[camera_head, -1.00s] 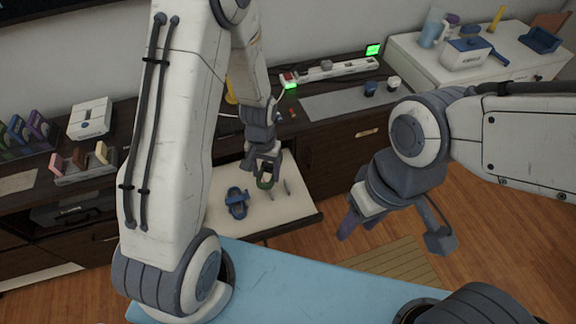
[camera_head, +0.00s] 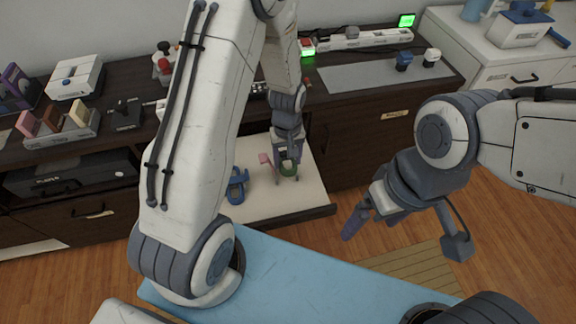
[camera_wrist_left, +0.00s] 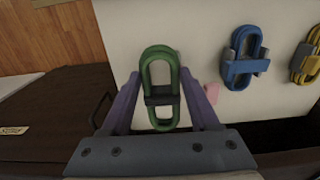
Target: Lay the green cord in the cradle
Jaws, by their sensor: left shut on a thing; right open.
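The green cord (camera_head: 288,171) is a looped bundle with a dark band. My left gripper (camera_head: 288,158) is shut on it, above the pale open drawer. In the left wrist view the green cord (camera_wrist_left: 160,88) stands between the purple fingers. Thin grey upright prongs (camera_head: 278,180) and a small pink piece (camera_head: 265,158) show right by the cord; they may be the cradle, but I cannot tell. Whether the cord touches the prongs is also unclear. My right gripper (camera_head: 368,222) is open and empty over the floor, right of the drawer.
A blue cord (camera_head: 237,186) lies in the drawer (camera_head: 305,196), left of the green one. A yellow cord (camera_wrist_left: 309,62) shows in the left wrist view. The dark cabinet (camera_head: 365,150) backs the drawer. A blue surface (camera_head: 300,275) lies in front.

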